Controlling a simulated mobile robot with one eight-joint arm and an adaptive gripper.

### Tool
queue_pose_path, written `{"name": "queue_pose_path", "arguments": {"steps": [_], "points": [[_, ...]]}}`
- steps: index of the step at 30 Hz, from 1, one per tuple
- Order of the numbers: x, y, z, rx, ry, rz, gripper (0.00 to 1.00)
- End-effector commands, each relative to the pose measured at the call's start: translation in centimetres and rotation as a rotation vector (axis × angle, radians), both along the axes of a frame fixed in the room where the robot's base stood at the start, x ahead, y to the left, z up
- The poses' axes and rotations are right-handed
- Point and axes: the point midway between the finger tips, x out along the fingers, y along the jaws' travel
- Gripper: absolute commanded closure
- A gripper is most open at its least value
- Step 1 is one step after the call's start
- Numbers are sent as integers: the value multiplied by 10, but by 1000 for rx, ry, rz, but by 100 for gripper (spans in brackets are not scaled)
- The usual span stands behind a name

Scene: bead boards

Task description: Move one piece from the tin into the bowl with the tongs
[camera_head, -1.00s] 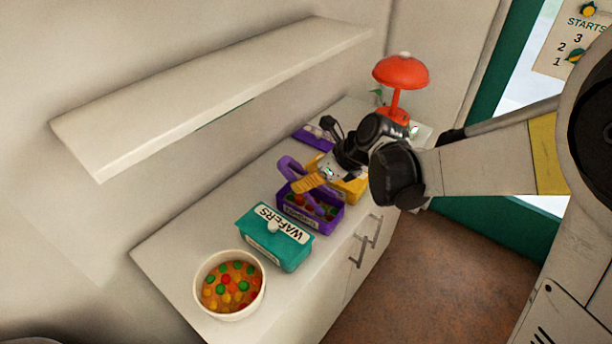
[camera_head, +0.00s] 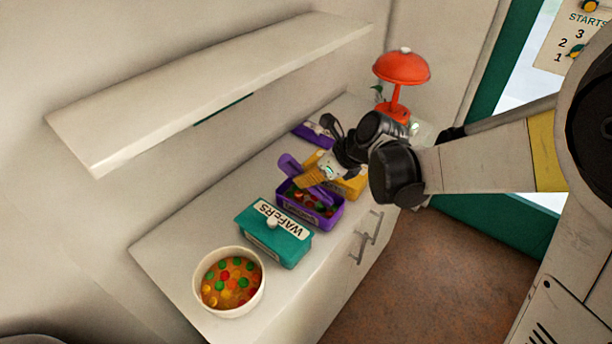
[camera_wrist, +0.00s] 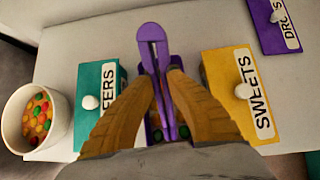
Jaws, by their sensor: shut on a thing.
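My gripper (camera_head: 312,178) is shut on the purple tongs (camera_head: 289,166), its yellow-brown fingers on either side of them. The tongs slant over the open purple tin (camera_head: 322,222), which holds red, green and other coloured pieces (camera_head: 297,195). In the wrist view the tongs (camera_wrist: 151,33) run down between the fingers (camera_wrist: 160,82) to the tin. I cannot tell whether a piece is between their tips. The white bowl (camera_head: 199,283) stands at the counter's near end, filled with coloured pieces; it also shows in the wrist view (camera_wrist: 13,127).
A closed teal WAFERS tin (camera_head: 285,245) stands between the bowl and the purple tin. A yellow SWEETS tin (camera_wrist: 218,72) is on the other side.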

Motion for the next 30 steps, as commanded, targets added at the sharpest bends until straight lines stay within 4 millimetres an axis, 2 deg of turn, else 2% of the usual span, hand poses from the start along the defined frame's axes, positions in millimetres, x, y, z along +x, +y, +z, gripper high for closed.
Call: {"name": "queue_pose_path", "arguments": {"steps": [30], "points": [[0, 0, 118, 0, 0, 0, 100]]}}
